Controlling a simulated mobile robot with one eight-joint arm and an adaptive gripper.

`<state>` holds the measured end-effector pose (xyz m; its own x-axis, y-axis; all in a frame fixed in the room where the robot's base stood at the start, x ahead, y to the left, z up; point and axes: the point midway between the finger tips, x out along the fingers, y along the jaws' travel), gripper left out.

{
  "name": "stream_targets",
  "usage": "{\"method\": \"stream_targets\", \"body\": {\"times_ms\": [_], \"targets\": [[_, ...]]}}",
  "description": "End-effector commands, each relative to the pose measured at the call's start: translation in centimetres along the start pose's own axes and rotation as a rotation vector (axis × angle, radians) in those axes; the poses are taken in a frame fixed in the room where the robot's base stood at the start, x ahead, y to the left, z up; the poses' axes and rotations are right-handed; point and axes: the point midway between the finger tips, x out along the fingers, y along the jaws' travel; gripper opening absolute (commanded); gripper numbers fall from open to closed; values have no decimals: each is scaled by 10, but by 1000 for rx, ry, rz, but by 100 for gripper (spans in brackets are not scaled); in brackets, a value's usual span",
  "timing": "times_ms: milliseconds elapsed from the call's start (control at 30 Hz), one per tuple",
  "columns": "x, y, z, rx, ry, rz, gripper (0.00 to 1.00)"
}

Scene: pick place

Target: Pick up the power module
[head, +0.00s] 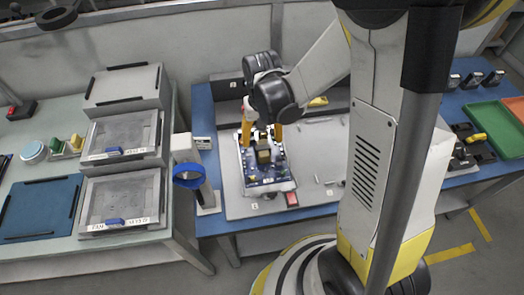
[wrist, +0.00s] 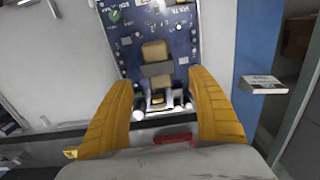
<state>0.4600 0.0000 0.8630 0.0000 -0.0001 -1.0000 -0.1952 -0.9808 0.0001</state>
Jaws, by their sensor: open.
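A tan block with a dark band, which I take to be the power module (head: 263,156), stands on a blue circuit board (head: 270,180) on the grey work surface. In the wrist view the tan block (wrist: 154,50) shows in the middle of the blue board (wrist: 184,42), just beyond my fingertips. My gripper (head: 262,135) has yellow fingers spread wide above the board. In the wrist view my gripper (wrist: 159,78) is open and empty, with one finger on each side of the block's line. I cannot tell the exact height gap.
A red block (head: 292,198) lies in front of the board. A blue-ringed stand (head: 188,178) is at the table's left edge. Grey trays (head: 122,200) stand on the left table. Green (head: 494,128) and red bins are at far right. The work surface right of the board is mostly clear.

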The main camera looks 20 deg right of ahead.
Motion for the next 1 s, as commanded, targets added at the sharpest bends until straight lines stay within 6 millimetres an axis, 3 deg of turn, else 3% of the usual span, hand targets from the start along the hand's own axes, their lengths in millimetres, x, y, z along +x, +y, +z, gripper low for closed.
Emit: {"method": "stream_targets", "body": {"times_ms": [33,133,367,500,600,1000], "targets": [[14,0,0,0,0,0,68],[26,0,0,0,0,0,68],[25,0,0,0,0,0,68],[25,0,0,0,0,0,27],[25,0,0,0,0,0,1],[24,0,0,0,0,0,0]]}}
